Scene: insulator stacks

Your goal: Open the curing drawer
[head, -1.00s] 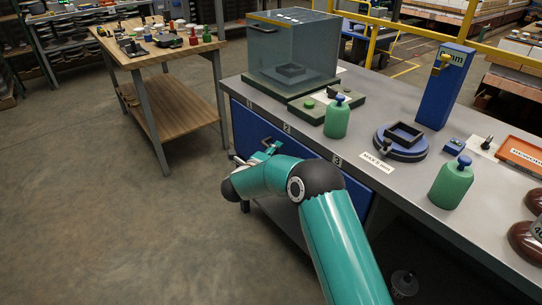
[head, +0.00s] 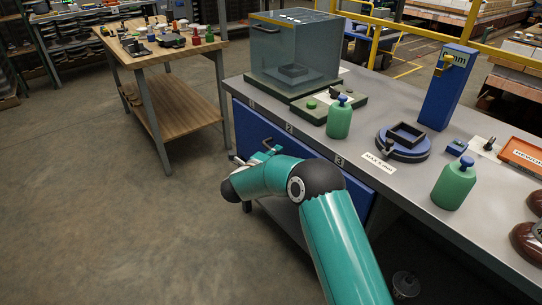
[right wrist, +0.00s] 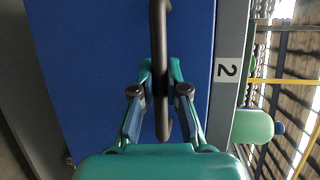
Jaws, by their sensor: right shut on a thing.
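The curing drawer has a blue front (head: 252,128) under the grey bench top; its face also fills much of the right wrist view (right wrist: 95,70). Its dark bar handle (right wrist: 160,25) runs up the middle of the wrist view. My right gripper (right wrist: 161,72) is shut on the handle, one finger on each side of the bar. In the head view my right gripper (head: 268,150) is at the drawer front, partly hidden by my teal arm. The drawer looks closed, though my arm hides part of its front. My left gripper is not in view.
On the bench stand a glass-sided chamber (head: 293,50), green bottles (head: 339,118) (head: 453,184), a blue round fixture (head: 403,146) and a blue post (head: 446,90). A wooden table (head: 160,55) stands at the left. The floor (head: 130,220) before the bench is clear.

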